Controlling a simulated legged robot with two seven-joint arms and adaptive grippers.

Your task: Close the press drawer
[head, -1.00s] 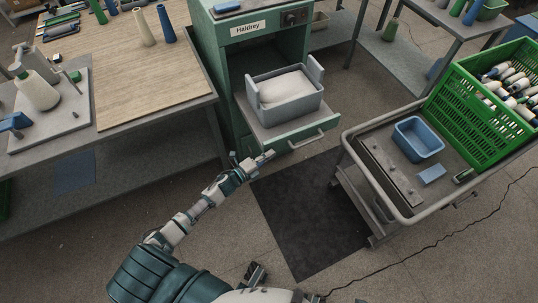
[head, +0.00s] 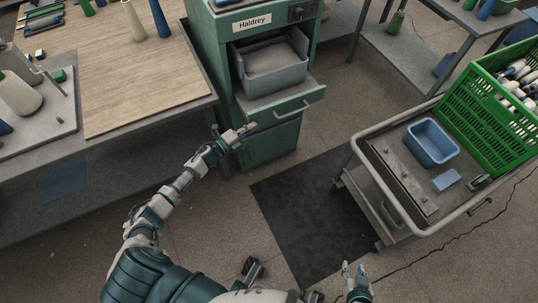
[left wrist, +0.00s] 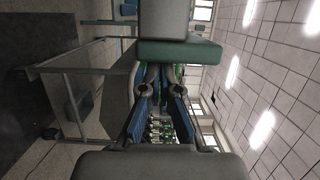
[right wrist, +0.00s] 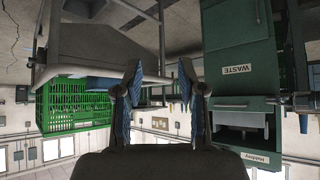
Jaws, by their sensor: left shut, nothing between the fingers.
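The press (head: 222,60) is a green cabinet labelled Haldrey. Its drawer (head: 285,106) has a green front with a light bar handle and is partly out. A grey bin (head: 285,77) on the drawer sits partly inside the opening. My left gripper (head: 247,129) is shut and empty, at the left end of the drawer front; I cannot tell whether it touches. In the left wrist view, a green panel (left wrist: 180,52) and a grey block lie just beyond its fingertips. My right gripper (head: 354,272) is open and empty, low and well away from the drawer.
A workbench (head: 150,95) with cones stands left of the press. A grey trolley (head: 380,185) with a blue tub (head: 432,142) and a green crate (head: 490,110) of cones stands at the right. A dark mat (head: 310,215) lies on clear floor between.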

